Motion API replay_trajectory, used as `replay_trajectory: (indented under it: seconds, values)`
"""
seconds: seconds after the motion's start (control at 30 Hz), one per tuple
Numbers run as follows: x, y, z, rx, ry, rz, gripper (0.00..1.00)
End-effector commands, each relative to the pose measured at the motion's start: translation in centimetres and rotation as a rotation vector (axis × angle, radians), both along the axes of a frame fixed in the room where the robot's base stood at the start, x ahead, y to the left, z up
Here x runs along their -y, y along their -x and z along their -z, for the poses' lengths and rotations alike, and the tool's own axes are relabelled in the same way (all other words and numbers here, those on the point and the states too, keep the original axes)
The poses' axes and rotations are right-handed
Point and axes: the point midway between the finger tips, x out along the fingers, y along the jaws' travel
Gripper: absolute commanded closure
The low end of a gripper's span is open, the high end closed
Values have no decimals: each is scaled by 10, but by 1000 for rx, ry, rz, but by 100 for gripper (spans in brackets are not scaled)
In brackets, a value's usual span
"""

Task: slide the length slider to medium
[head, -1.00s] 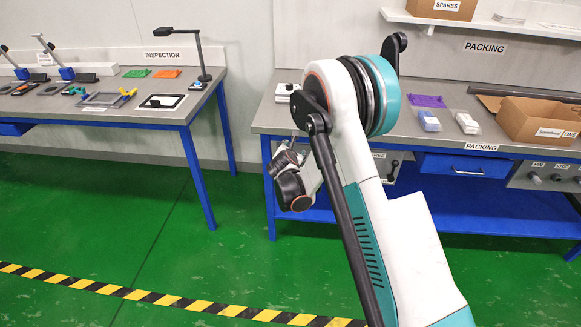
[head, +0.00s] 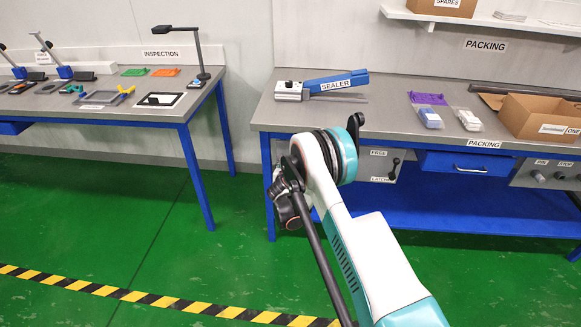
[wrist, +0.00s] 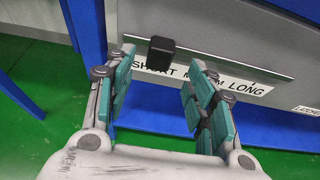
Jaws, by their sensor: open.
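The length slider is a black block knob (wrist: 161,52) on a thin horizontal rail (wrist: 225,68) in the wrist view. It stands above the SHORT end of a white label strip (wrist: 245,87) reading SHORT, a partly covered middle word, and LONG. My gripper (wrist: 158,74) is open and empty. Its teal-padded fingers reach toward the panel, one to the left of the knob and one to the right and lower. I cannot tell whether either finger touches anything. In the head view my arm hides the slider and the fingers.
The packing bench (head: 262,118) carries a blue sealer (head: 335,83), a purple item (head: 427,98) and a cardboard box (head: 535,117). A FREE/LATCH panel with a black lever (head: 395,165) and a blue drawer (head: 465,163) are right of my arm. The inspection bench (head: 185,115) is at left. Green floor between is clear.

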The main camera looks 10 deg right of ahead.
Motion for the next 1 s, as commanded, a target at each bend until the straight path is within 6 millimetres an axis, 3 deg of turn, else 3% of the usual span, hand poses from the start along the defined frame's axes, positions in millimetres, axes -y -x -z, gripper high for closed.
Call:
replay_trajectory:
  seconds: [0.1, 0.33, 0.77, 0.87, 1.0]
  values:
    - [8, -21, 12, 0, 1, 2, 50]
    - [16, -48, 22, 0, -1, 0, 50]
    - [19, -57, 24, 0, 0, 0, 50]
    - [19, -57, 24, 0, 0, 0, 68]
    - [19, -57, 24, 0, 0, 0, 100]
